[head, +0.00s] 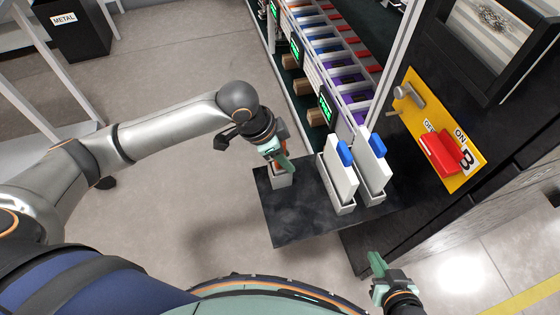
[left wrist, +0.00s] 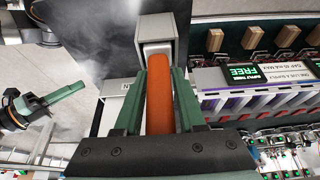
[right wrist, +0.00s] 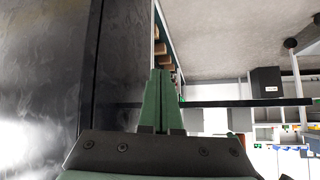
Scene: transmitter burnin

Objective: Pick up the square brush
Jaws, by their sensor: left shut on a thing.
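A thing with a thick orange handle (left wrist: 160,95), seemingly the square brush, stands at a small pale holder (left wrist: 155,48). The holder also shows in the head view (head: 281,180), near the left edge of a black shelf (head: 295,228). My left gripper (head: 278,162) is shut on the orange handle, with one finger on each side in the left wrist view (left wrist: 160,100). The brush's head is hidden. My right gripper (head: 378,264) is empty and shut, near the lower right of the head view; its fingers lie together in the right wrist view (right wrist: 161,100).
Two white plates with blue grips (head: 345,150) stand upright in pale holders on the same shelf. A yellow panel (head: 437,130) with a red switch (head: 440,150) is to the right. A rack of slots (head: 335,62) runs behind. The floor left of the shelf is clear.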

